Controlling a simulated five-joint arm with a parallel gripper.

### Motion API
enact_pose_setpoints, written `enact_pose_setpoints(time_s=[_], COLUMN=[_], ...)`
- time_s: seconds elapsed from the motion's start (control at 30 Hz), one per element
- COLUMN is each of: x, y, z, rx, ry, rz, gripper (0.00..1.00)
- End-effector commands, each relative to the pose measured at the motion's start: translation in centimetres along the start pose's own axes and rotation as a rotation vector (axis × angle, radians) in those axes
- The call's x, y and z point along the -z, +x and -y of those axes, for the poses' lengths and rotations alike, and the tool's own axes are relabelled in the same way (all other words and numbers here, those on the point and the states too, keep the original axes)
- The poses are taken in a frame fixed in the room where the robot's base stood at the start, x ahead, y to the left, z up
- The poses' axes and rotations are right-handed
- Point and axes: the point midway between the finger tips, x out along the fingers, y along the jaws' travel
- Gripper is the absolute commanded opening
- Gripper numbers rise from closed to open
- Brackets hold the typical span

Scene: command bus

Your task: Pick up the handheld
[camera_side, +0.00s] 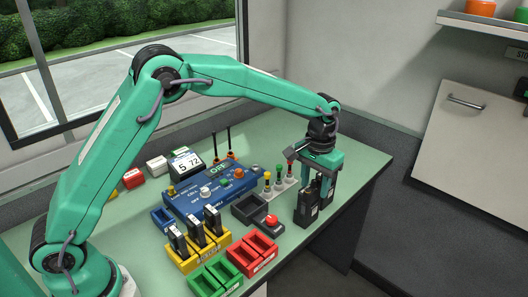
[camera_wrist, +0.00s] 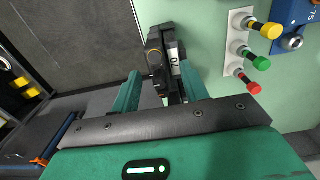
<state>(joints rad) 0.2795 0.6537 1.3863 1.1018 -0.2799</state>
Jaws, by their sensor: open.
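A black handheld (camera_side: 307,209) stands at the right end of the green table, under my gripper (camera_side: 318,186). In the wrist view the handheld (camera_wrist: 164,60) has a white number label and yellow marks. My gripper (camera_wrist: 160,90) is open, with its green fingers on either side of the handheld in that view. The right finger is close to it and a wider gap shows on the left. Contact cannot be told. The handheld's lower part is partly hidden by my gripper in the wrist view.
Left of the handheld are a red button (camera_side: 271,221), a dark grey tray (camera_side: 247,209) and a strip of coloured knobs (camera_side: 279,178). A blue console (camera_side: 213,187), yellow holders (camera_side: 206,250) with black units, red bins (camera_side: 252,254) and green bins (camera_side: 214,279) fill the table.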

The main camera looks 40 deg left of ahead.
Motion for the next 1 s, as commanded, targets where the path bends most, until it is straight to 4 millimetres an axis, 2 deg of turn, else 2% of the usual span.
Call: enact_pose_setpoints(time_s=[0.47,0.57,0.7,1.0], x=[0.00,0.00,0.00,0.03], y=[0.06,0.05,0.05,-0.04], z=[0.00,0.00,0.00,-0.01], rx=[0.000,0.000,0.000,-0.001], ry=[0.000,0.000,0.000,0.000], rz=[0.000,0.000,0.000,-0.002], gripper=[0.45,0.29,0.01,0.00])
